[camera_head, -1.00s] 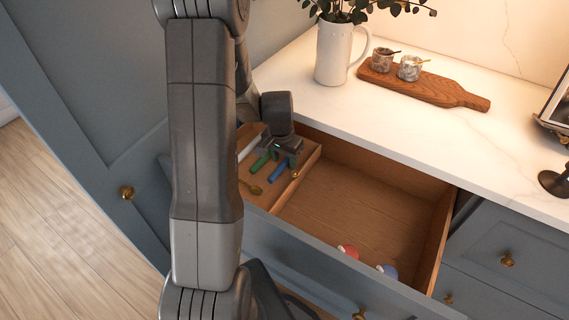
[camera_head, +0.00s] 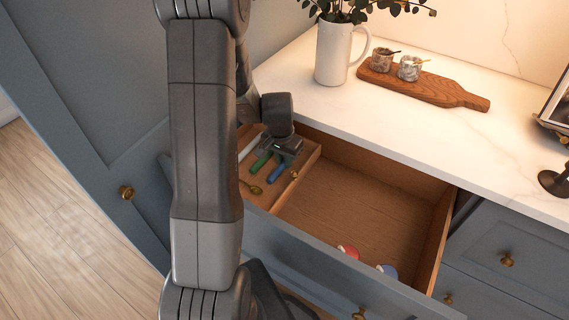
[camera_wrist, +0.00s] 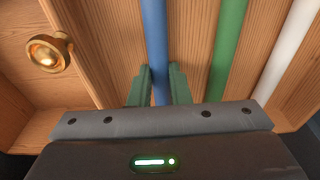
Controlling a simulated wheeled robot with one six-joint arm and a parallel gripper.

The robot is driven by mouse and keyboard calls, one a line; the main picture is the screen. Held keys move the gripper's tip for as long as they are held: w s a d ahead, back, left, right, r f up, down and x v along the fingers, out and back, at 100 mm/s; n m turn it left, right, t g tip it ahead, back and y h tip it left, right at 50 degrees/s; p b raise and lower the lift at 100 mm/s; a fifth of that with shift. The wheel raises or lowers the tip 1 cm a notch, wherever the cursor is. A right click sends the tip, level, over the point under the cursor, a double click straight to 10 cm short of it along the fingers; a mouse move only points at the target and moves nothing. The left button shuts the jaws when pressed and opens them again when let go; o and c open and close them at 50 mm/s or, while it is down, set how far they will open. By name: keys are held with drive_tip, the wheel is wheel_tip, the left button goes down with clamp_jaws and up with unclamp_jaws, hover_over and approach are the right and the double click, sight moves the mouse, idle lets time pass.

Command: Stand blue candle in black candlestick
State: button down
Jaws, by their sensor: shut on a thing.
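The blue candle (camera_head: 278,172) lies in the narrow left compartment of the open drawer, beside a green candle (camera_head: 260,163) and a white candle (camera_head: 249,147). My gripper (camera_head: 287,153) is low over this compartment. In the wrist view its two green fingers (camera_wrist: 159,88) are closed on either side of the blue candle (camera_wrist: 154,35). The candle's near end is hidden by the gripper body. A black stand with a round base (camera_head: 553,183), likely the candlestick, is on the counter at the right edge, its top partly out of view.
A wooden divider separates the candles from the wide compartment (camera_head: 350,205), which holds a red and a blue item near the front. A brass knob-like thing (camera_wrist: 48,52) is left of the gripper. The counter (camera_head: 400,120) holds a white jug (camera_head: 333,55) and a wooden board (camera_head: 440,90).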

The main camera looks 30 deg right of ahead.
drive_tip(key=shift+r, duration=0.1)
idle(0.3)
wheel_tip(320, 180, up, 10)
idle(0.4)
